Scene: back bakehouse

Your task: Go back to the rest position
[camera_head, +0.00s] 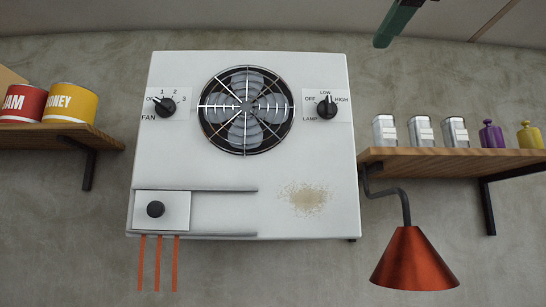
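Neither of my grippers shows in the head view. A white wall panel (282,171) fills the middle, with a round fan (245,110) behind a wire guard. The black fan knob (167,105) at its left has its pointer to the upper left, by the first mark. The black lamp knob (326,106) at its right points up to LOW. A white sliding plate with a black knob (155,209) sits at the left end of two rails.
Orange strips (158,263) hang straight below the panel. A pale speckled patch (304,198) marks its lower right. A left shelf (60,137) holds tins; a right shelf (440,158) holds canisters and weights. A red lamp (414,262) hangs below. A green object (396,24) is cut off above.

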